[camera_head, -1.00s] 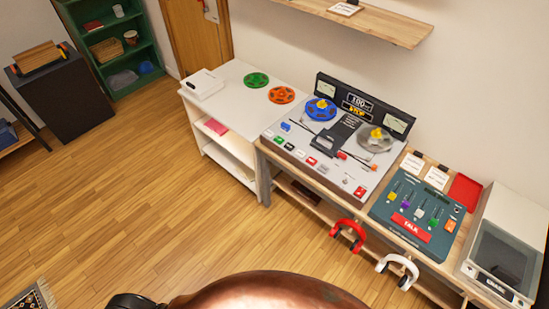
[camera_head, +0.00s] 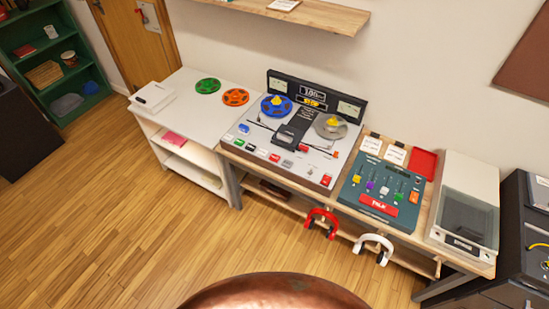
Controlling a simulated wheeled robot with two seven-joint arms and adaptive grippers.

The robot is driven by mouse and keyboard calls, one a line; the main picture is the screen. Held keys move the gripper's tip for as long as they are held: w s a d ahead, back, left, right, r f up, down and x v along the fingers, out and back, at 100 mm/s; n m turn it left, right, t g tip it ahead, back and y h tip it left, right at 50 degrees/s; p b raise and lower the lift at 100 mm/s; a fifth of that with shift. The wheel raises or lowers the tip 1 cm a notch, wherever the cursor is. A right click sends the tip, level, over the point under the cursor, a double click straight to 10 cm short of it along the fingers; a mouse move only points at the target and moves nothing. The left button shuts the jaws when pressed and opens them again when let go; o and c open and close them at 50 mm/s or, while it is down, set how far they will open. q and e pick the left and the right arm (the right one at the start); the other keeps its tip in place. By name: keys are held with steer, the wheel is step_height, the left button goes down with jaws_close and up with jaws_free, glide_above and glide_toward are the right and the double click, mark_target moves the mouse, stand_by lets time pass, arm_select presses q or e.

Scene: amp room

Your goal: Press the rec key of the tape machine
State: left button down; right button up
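The tape machine (camera_head: 250,139) stands on a wooden bench in the middle of the view. It carries a blue reel (camera_head: 276,106) and a grey reel (camera_head: 330,126), with a dark meter panel (camera_head: 315,95) behind them. A row of small keys runs along its front left edge. A separate red switch (camera_head: 326,180) sits at the front right corner. The key labels are too small to read. Neither of my grippers is in view.
A mixing console (camera_head: 384,187) with a red talk bar is right of the machine, then a lidded turntable (camera_head: 467,203). Red headphones (camera_head: 321,222) and white headphones (camera_head: 374,246) hang at the bench front. A white table (camera_head: 190,99) adjoins on the left. The wooden floor in front is clear.

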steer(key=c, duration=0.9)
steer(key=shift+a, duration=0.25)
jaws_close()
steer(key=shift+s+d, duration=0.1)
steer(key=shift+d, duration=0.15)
